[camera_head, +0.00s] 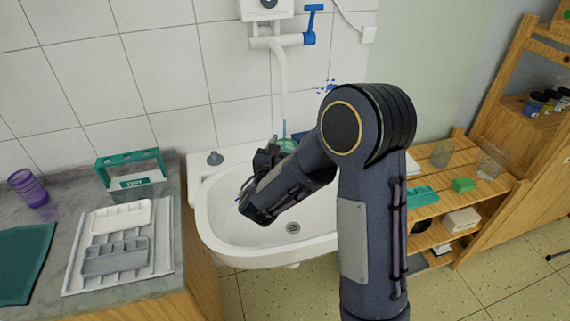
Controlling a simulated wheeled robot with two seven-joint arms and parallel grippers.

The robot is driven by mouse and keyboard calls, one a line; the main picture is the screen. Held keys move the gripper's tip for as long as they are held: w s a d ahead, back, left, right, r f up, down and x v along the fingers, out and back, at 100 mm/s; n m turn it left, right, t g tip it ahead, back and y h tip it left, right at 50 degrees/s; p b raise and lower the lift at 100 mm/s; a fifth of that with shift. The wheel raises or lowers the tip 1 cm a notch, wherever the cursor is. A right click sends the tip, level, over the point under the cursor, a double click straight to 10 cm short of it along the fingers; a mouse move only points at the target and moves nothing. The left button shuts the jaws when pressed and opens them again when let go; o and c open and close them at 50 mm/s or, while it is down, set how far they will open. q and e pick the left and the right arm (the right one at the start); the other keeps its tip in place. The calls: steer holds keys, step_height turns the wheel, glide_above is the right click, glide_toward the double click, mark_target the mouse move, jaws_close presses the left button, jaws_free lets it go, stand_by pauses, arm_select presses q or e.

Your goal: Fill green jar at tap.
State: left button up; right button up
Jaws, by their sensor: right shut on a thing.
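The tap (282,70) is a white pipe on the tiled wall, with a blue valve and lever (309,30) at its upper right. Its spout points down over the white sink (222,225). A small blue streak shows just below the spout end. My right gripper (278,145) is over the back of the sink, shut on the green jar (289,143). The jar is directly under the spout and mostly hidden by the gripper and wrist, so its fill level cannot be seen. My left gripper is out of view.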

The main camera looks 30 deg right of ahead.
steer(key=s+a+b, duration=0.1)
steer(key=s+a, duration=0.2)
steer(key=s, duration=0.3)
steer(key=shift+a, duration=0.2)
stand_by(0.4)
steer(key=shift+s, duration=0.1)
